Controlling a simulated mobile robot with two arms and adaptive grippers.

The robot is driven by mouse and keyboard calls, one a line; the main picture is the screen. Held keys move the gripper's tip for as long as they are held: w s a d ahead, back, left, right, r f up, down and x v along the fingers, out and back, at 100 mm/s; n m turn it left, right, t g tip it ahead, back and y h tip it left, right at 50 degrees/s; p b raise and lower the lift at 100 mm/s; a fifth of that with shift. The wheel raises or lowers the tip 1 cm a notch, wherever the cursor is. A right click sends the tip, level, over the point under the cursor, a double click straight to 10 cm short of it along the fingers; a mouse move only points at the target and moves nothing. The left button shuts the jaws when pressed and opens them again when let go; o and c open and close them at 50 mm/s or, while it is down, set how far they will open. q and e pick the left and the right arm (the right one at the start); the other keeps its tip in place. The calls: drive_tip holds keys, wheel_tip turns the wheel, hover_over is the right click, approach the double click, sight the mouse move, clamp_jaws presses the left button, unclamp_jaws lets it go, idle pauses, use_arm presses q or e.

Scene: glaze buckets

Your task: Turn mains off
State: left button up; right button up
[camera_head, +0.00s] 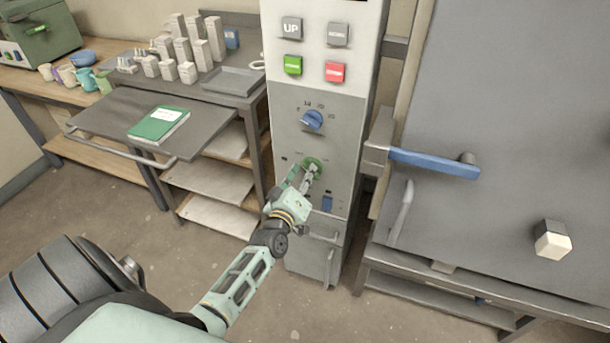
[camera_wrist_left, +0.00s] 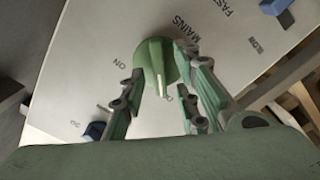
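The green mains knob (camera_head: 314,163) is on the lower grey part of the tall control panel (camera_head: 345,120). In the left wrist view the knob (camera_wrist_left: 153,60) has a white pointer line directed toward the picture's bottom, with "ON" to its left and "MAINS" to its upper right. Lettering near the pointer's end is partly hidden. My left gripper (camera_head: 306,180) is at the knob, its fingers apart on either side of it. In the wrist view the right finger (camera_wrist_left: 160,62) overlaps the knob's edge; contact is unclear. My right gripper is not in view.
A blue dial (camera_head: 312,120) is above the mains knob and a blue switch (camera_head: 327,203) below. A grey door with a blue handle (camera_head: 435,163) stands to the right. A shelf with a green book (camera_head: 158,123) is left. Open floor lies in front.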

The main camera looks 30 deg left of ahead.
use_arm(q)
drive_tip(key=v, duration=1.2)
drive_tip(key=shift+d, duration=0.1)
idle(0.4)
